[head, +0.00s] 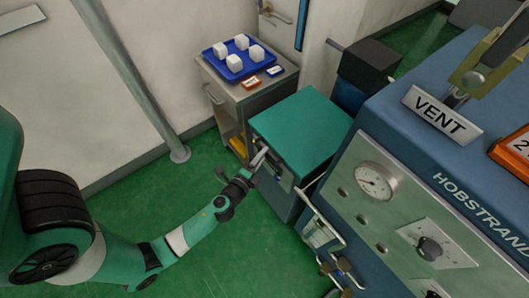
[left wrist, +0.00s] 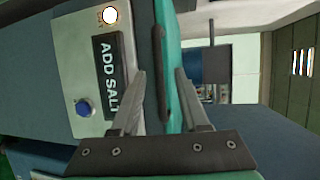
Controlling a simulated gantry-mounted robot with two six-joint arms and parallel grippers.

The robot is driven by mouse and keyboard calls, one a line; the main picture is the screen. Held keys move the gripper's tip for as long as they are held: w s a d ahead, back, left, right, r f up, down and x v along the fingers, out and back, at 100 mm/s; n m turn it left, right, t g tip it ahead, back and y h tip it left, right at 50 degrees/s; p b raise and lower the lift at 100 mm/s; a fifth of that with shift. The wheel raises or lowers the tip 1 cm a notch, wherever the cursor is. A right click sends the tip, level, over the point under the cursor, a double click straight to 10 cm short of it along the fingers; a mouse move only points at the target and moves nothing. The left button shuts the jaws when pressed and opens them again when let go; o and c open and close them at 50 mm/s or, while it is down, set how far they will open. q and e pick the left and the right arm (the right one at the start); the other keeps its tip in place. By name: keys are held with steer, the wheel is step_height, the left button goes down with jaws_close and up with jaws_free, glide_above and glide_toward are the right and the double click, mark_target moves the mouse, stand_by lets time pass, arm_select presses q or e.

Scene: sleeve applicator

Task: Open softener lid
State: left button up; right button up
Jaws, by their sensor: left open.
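The softener (head: 275,190) is a blue-grey cabinet with a flat teal lid (head: 302,130), which looks closed in the head view. In the left wrist view the lid (left wrist: 173,40) shows edge-on, with a dark handle strip (left wrist: 160,60) along its edge. My left gripper (head: 262,158) is at the lid's front edge. In the left wrist view its open fingers (left wrist: 161,72) stand either side of the lid edge and strip. I cannot tell whether they touch it. My right gripper is not in view.
The softener's front panel (left wrist: 85,75) has an "ADD SALT" label, a lit lamp and a blue button. A cart (head: 250,95) with a blue tray (head: 236,72) of white blocks stands behind. The large blue machine (head: 400,150) and pipework (head: 322,230) crowd the right. Green floor is clear.

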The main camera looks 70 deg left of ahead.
arm_select(q)
steer(key=shift+x, duration=1)
steer(key=shift+s, duration=0.1)
jaws_close()
stand_by(0.6)
